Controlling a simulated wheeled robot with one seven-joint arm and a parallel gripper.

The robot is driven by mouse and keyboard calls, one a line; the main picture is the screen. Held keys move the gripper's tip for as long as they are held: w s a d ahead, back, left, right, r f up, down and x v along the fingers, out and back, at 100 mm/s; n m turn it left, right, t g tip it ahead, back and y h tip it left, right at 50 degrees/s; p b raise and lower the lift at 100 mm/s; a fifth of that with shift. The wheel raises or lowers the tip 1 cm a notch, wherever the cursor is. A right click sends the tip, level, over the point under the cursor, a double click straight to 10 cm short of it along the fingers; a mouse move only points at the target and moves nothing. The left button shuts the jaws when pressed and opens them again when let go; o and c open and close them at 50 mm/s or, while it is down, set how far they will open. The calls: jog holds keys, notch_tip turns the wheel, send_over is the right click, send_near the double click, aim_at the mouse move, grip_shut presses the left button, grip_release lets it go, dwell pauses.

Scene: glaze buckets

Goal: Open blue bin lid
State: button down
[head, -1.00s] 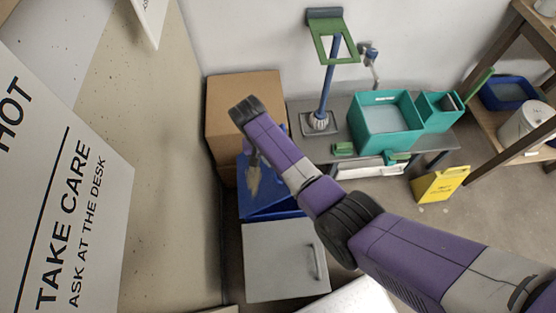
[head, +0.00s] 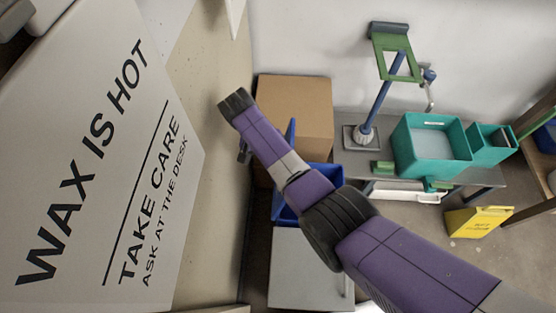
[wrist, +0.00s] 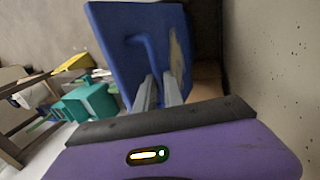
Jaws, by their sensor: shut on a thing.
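The blue bin (head: 284,215) stands on the floor below my arm, partly hidden by it. Its blue lid (head: 291,132) is raised and shows nearly edge-on, steeply upright at the bin's left. In the wrist view the lid (wrist: 118,45) fills the upper middle, with a raised blue handle bar and a worn, pale patch at its right. My gripper (wrist: 159,92) is shut on the lid, its two grey fingers close together against it; the exact grip point is unclear. In the head view my gripper (head: 244,153) is mostly hidden, left of the lid.
A cardboard box (head: 297,105) stands behind the bin, and a grey-white cabinet (head: 305,272) in front. A beige wall panel (head: 222,180) with a warning sign (head: 110,170) is close at left.

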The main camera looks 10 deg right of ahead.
jog(key=shift+s+a+f, duration=0.1)
jog(key=shift+s+f, duration=0.25)
jog(key=shift+s, duration=0.05)
jog(key=c, duration=1.5)
grip_release()
jog(key=shift+o, duration=0.2)
jog(key=shift+w+r, duration=0.15)
jog(key=shift+w, duration=0.05)
jog(key=shift+r, duration=0.1)
jog(key=shift+w+r, duration=0.15)
jog(key=shift+r, duration=0.1)
jog(key=v, duration=0.7)
jog(key=shift+a, duration=0.15)
